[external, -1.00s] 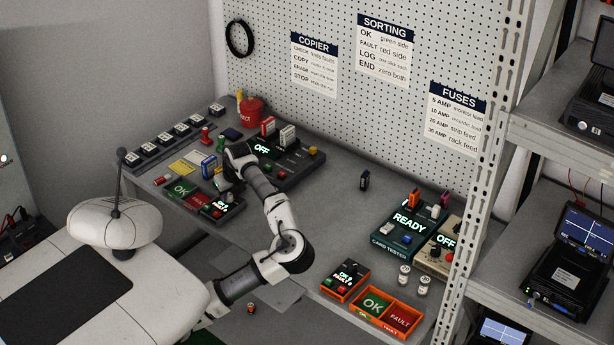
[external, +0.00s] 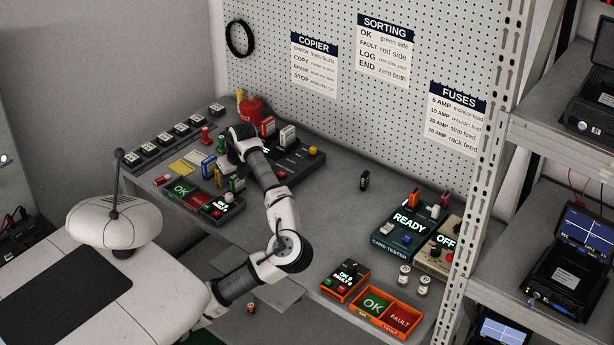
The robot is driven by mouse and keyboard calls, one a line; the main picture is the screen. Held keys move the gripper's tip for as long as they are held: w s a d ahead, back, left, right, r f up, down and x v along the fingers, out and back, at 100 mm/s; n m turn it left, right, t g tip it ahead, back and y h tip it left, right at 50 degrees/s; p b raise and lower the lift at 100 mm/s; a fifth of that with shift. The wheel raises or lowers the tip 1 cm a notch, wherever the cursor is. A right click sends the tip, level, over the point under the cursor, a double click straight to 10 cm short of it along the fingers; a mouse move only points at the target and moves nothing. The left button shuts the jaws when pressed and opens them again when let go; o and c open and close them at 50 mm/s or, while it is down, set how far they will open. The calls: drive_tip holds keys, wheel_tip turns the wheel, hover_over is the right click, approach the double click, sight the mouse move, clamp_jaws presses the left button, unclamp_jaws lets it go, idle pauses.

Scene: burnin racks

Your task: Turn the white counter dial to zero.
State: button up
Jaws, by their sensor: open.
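A dark counter box (external: 222,210) with a lit display sits at the front left of the bench, beside a tray with a green OK side and a red FAULT side (external: 181,189). An orange counter box (external: 346,281) with a lit display stands at the bench's front, right of my arm. A white dial is too small to make out on either box. My gripper (external: 232,160) is open, above the bench behind the dark counter box and apart from it. Its fingertips are partly hidden by my wrist.
Small upright coloured cards (external: 209,166) stand close around my gripper. The copier (external: 305,164) is behind my forearm, which covers part of its display. An orange tray (external: 378,312), the card tester (external: 408,232) and white jars (external: 404,275) are at right. The mid-bench is mostly clear.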

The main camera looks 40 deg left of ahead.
drive_tip(key=shift+v, duration=2.3)
